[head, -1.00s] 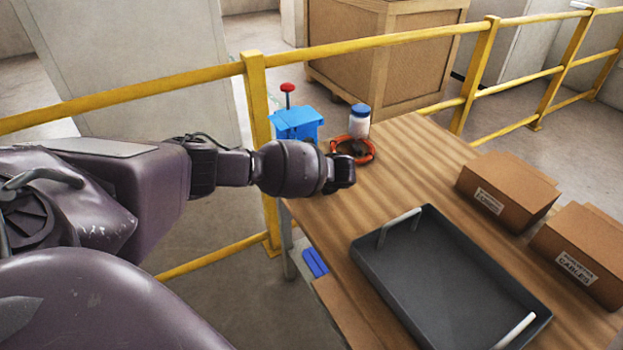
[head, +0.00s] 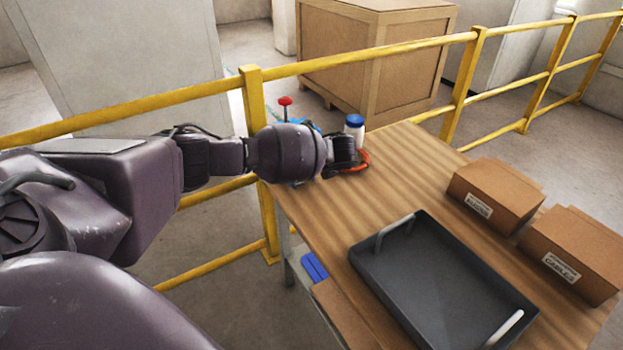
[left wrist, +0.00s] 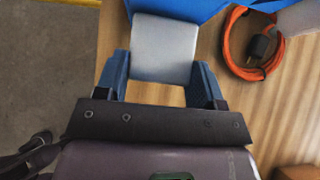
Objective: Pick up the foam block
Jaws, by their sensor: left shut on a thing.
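The foam block (left wrist: 164,48) is a pale grey block, seen in the left wrist view at the upper middle. My left gripper (left wrist: 162,70) has its two blue fingers on either side of it and is shut on it. In the head view my left gripper (head: 350,155) is at the far left part of the wooden table (head: 390,180). The block is hidden there behind my wrist and gripper. My right gripper is in neither view.
An orange cable coil (left wrist: 228,42) lies right of the block. A blue object (left wrist: 198,8) is just beyond the block. A white bottle with a blue cap (head: 354,133) stands behind my gripper. A dark tray (head: 440,280) and cardboard boxes (head: 495,195) occupy the table's near and right parts.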

